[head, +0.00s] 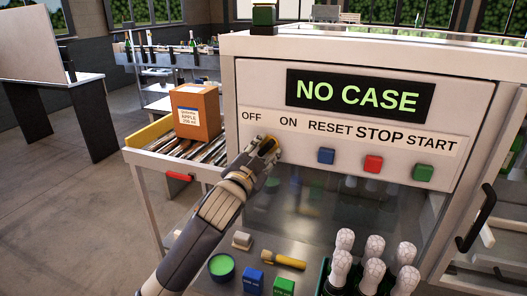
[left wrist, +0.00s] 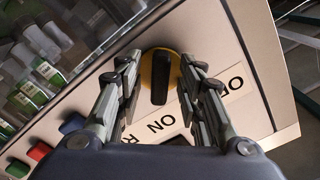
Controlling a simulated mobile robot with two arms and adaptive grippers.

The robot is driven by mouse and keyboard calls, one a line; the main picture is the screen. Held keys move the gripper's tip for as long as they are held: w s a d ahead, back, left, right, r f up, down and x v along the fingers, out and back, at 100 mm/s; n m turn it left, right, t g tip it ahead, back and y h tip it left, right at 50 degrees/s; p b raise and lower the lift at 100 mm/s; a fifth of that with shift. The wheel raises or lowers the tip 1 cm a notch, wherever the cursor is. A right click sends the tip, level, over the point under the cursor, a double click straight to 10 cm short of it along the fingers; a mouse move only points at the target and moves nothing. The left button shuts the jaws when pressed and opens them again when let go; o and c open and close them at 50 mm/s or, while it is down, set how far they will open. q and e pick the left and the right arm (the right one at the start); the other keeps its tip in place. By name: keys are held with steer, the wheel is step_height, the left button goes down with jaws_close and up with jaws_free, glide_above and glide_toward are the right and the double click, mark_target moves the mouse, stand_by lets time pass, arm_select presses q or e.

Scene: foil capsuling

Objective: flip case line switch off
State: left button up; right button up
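The case line switch is a black bar knob on a yellow round base (left wrist: 160,76), on the pale machine panel. In the left wrist view its bar stands nearly upright in the picture, its lower end toward the ON label (left wrist: 162,123); the OFF label (left wrist: 231,84) is to the right. My left gripper (left wrist: 160,62) has its fingers apart on both sides of the knob, with gaps visible. In the head view the left gripper (head: 267,146) is at the panel below OFF and ON, mostly covering the switch. My right gripper is not in view.
The display (head: 360,94) reads NO CASE. Blue (head: 326,156), red (head: 373,164) and green (head: 423,172) buttons sit right of the switch. An orange carton (head: 196,112) stands on the roller conveyor at left. Foil-topped bottles (head: 372,274) stand below the panel.

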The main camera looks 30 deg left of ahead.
arm_select(q)
steer(key=shift+c, duration=0.2)
jaws_close()
